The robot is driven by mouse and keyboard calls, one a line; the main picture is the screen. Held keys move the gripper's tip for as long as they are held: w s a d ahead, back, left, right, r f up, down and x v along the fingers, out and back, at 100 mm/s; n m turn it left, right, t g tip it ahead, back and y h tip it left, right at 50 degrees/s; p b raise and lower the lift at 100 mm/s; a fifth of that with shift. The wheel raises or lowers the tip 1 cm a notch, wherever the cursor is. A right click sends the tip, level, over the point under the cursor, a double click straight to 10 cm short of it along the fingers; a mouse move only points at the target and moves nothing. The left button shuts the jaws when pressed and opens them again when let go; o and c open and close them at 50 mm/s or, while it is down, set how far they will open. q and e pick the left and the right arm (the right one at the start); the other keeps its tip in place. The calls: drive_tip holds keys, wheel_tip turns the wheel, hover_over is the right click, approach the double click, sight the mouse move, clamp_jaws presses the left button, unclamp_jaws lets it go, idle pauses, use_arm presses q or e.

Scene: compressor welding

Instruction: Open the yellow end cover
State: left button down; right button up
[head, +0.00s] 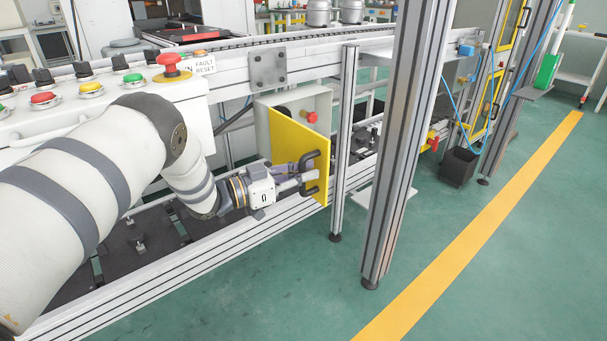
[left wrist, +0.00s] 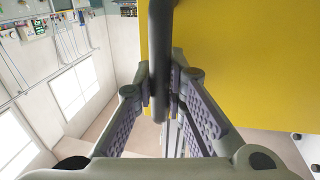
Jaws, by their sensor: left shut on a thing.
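The yellow end cover (head: 300,158) is a flat panel on a pale box (head: 275,105) at the side of the conveyor frame. It stands swung out at an angle from the box, and a red knob (head: 310,117) shows behind it. A dark handle (head: 309,172) is fixed to its outer face. My left gripper (head: 306,180) is at this handle, shut on it. In the left wrist view the handle (left wrist: 161,60) runs between the two fingers and the yellow cover (left wrist: 240,65) fills the upper right. My right gripper is not in view.
A control panel with buttons and a red emergency stop (head: 171,63) lies above my left arm. Aluminium posts (head: 343,140) and a thicker one (head: 400,150) stand just right of the cover. The green floor (head: 290,275) in front is clear.

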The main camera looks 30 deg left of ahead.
use_arm(q)
drive_tip(key=shift+s+a, duration=0.1)
drive_tip(key=shift+a, duration=0.05)
idle(0.3)
drive_tip(key=c, duration=1.6)
unclamp_jaws()
